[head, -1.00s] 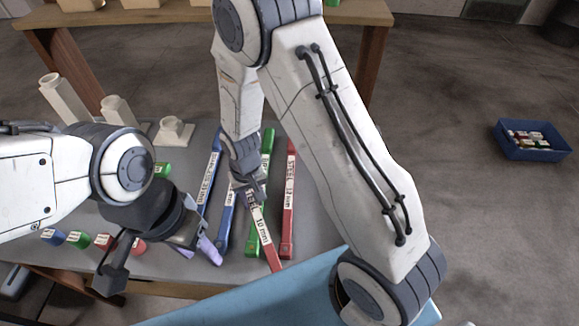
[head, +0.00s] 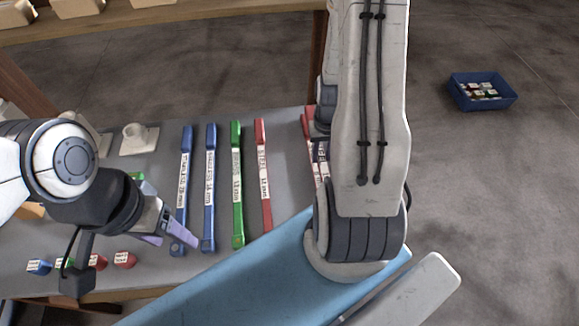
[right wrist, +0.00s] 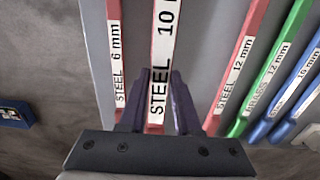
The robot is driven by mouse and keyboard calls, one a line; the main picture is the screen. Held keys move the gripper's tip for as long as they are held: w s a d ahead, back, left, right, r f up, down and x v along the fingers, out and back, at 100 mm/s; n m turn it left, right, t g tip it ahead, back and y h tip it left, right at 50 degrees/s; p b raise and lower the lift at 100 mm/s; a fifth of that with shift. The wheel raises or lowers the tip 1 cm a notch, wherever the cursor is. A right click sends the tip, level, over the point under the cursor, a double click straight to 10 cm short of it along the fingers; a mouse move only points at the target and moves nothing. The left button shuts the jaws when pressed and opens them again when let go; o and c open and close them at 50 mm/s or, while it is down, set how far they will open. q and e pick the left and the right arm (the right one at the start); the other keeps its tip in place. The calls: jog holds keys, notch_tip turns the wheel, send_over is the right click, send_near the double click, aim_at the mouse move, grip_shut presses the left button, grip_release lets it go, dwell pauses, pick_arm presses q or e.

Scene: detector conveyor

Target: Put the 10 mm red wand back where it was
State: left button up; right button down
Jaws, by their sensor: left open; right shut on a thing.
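The red 10 mm wand, labelled STEEL 10, (right wrist: 164,50) is between the fingers of my right gripper (right wrist: 161,76) in the right wrist view. The gripper is shut on it. The wand lies between the red STEEL 6 mm wand (right wrist: 117,60) and the red STEEL 12 mm wand (right wrist: 240,70), roughly in line with them. I cannot tell whether it touches the table. In the head view my right arm hides the right gripper and most of that spot. My left gripper (head: 176,243) is open and empty, near the front end of the leftmost blue wand (head: 184,190).
The STEEL 12 mm wand (head: 262,180), a green wand (head: 237,190) and another blue wand (head: 209,190) lie on the grey table (head: 284,150). Small coloured blocks (head: 124,260) sit at the front left. A blue bin (head: 482,101) stands on the floor at right.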

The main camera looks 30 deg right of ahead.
jog(key=b, duration=0.5)
send_over(288, 164)
notch_tip(288, 164, down, 7)
jog(key=shift+d, duration=0.1)
jog(key=shift+f+b, duration=1.95)
jog(key=shift+f, duration=0.15)
jog(key=c, duration=0.6)
grip_release()
